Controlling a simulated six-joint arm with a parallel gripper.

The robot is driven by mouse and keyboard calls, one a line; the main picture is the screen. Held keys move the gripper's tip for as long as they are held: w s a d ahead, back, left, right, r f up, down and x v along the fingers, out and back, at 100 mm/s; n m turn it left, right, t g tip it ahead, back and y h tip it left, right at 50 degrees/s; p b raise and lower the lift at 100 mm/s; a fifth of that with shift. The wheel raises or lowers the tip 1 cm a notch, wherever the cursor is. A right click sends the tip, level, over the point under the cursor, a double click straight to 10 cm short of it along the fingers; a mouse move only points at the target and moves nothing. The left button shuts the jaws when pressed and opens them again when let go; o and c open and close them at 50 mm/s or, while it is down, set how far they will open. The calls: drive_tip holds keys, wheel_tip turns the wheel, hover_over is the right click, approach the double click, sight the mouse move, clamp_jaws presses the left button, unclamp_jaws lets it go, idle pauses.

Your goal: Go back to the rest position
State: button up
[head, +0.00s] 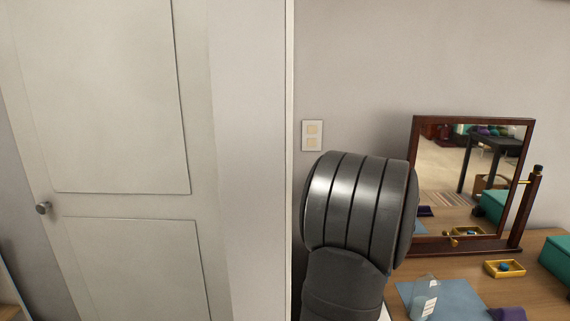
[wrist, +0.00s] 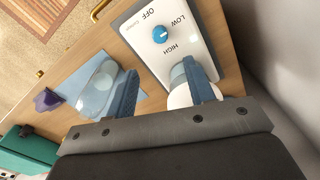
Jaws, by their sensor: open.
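My gripper (wrist: 160,82) shows in the wrist view, with its two blue-grey fingers apart and nothing seen between them. It is above the wooden table. A white panel (wrist: 150,22) marked OFF, LOW and HIGH, with a blue knob (wrist: 160,33), lies below and beyond the fingers. A white rounded thing (wrist: 178,97) is partly hidden behind the right finger. My dark arm fills the middle of the head view, and the gripper is out of sight there.
A purple item (head: 507,313), yellow tray (head: 504,269), green box (head: 556,258) and framed mirror (head: 412,170) are on the table. A white door (head: 110,206) is left.

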wheel_tip(320, 180, down, 13)
drive_tip(key=shift+f, duration=0.1)
drive_tip(key=shift+n, duration=0.8)
drive_tip(key=n, duration=0.3)
drive_tip(key=shift+r+n, duration=0.2)
drive_tip(key=shift+n, duration=0.2)
drive_tip(key=shift+r+n, duration=0.3)
drive_tip(key=shift+n, duration=0.1)
wheel_tip(320, 180, up, 14)
